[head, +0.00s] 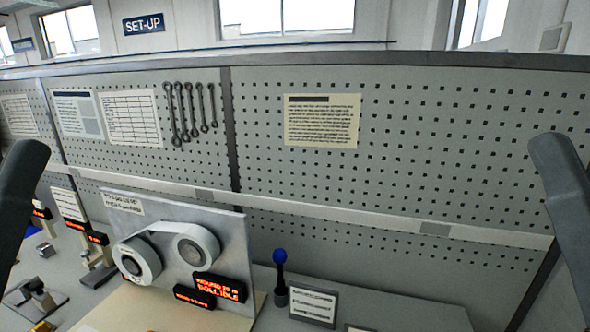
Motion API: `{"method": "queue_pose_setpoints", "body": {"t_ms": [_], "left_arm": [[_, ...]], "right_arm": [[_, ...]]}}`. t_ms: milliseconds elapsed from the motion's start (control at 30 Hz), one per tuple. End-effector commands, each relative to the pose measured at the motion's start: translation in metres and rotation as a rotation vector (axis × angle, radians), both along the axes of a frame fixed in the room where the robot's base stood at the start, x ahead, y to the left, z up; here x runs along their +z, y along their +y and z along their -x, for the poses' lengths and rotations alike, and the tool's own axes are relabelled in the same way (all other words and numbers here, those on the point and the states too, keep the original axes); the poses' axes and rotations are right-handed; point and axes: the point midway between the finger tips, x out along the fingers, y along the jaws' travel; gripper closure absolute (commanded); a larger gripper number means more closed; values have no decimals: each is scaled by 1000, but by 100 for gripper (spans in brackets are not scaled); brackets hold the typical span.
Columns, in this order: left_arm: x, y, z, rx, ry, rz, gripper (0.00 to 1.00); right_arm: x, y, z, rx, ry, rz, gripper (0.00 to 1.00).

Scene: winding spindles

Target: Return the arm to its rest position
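One of my dark arm links (20,185) shows at the left edge of the head view. Another of my arm links (562,185) shows at the right edge. Both are cut off by the frame, and neither gripper is in view. The winding unit's upright grey panel (180,225) stands on the bench at the lower left. It carries two white rolls, a left one (137,260) and a right one (198,245), with a strip of material between them. Two red-lit displays (220,287) sit at its lower right.
A blue-topped stick (280,275) and a small framed card (313,305) stand right of the panel. Small devices with red displays (97,238) stand at the left. A pegboard wall (420,150) with hanging wrenches (190,112) closes the back. The bench's right part (400,312) looks clear.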

Motion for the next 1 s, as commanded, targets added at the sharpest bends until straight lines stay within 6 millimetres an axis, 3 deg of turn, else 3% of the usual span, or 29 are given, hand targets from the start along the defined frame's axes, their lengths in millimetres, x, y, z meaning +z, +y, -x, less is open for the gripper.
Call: {"method": "queue_pose_setpoints", "body": {"t_ms": [33,100,267,600,700,833,1000], "left_arm": [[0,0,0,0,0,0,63],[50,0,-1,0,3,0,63],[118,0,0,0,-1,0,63],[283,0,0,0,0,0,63],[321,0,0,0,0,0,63],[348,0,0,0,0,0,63],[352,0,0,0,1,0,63]], "right_arm": [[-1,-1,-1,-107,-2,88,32],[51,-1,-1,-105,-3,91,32],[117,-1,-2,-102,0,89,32],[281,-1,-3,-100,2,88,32],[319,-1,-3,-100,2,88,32],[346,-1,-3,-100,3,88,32],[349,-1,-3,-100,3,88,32]]}}
